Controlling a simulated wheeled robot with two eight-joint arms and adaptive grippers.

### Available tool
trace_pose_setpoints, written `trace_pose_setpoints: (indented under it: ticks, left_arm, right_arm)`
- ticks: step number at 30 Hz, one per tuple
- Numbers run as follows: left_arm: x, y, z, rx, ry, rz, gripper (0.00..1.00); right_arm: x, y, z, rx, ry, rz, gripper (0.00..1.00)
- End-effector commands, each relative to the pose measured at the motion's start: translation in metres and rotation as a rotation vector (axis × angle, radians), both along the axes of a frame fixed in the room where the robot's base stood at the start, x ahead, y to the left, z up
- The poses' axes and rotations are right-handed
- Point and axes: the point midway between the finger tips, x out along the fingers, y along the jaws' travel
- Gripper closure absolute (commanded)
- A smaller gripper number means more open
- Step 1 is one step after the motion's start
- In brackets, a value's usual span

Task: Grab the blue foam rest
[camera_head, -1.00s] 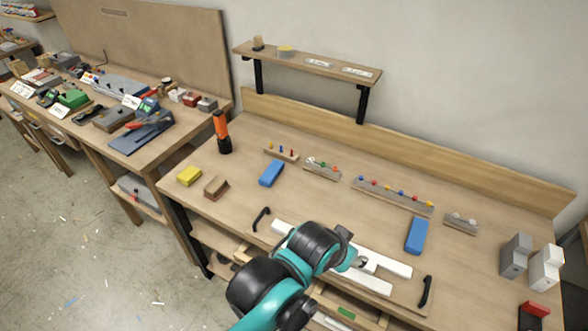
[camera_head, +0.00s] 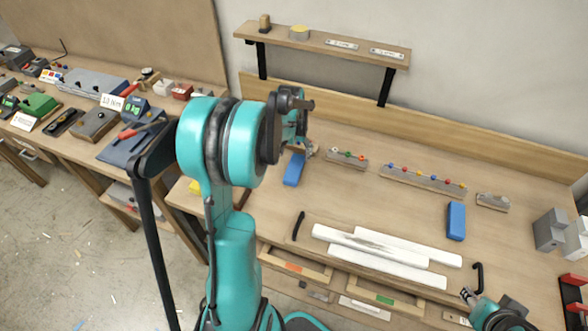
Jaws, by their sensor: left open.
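Two blue blocks that look like foam rests lie on the workbench. One blue block (camera_head: 293,169) is at the left of the bench, partly covered at its upper end by my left arm. The other blue block (camera_head: 456,221) lies at the right and is fully in view. My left gripper (camera_head: 303,130) is open, above or just behind the left blue block; its fingers are small and partly hidden by my arm, and I cannot tell whether they touch anything. My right gripper (camera_head: 467,295) is at the bench's front right; its jaws are too small to read.
White bars (camera_head: 385,250) lie on a board with black handles at the front. Racks with coloured pegs (camera_head: 423,180) stand behind. A yellow block (camera_head: 196,187) is mostly hidden by my arm. Grey blocks (camera_head: 550,230) stand at far right. A shelf (camera_head: 325,42) hangs above the back.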

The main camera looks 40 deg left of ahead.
Motion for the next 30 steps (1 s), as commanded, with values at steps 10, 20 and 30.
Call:
trace_pose_setpoints:
  ticks: [10, 20, 30]
  left_arm:
    - [0.003, 0.004, -0.037, -0.002, 0.004, 0.004, 0.33]
    - [0.005, 0.004, -0.081, -0.002, 0.004, 0.003, 0.33]
    - [0.005, 0.004, -0.08, -0.002, 0.004, 0.003, 0.67]
  right_arm:
    - [0.0, 0.0, -0.013, 0.0, 0.0, 0.0, 0.6]
    - [0.0, 0.0, -0.032, 0.0, 0.0, 0.0, 0.6]
    - [0.0, 0.0, -0.03, 0.0, 0.0, 0.0, 0.6]
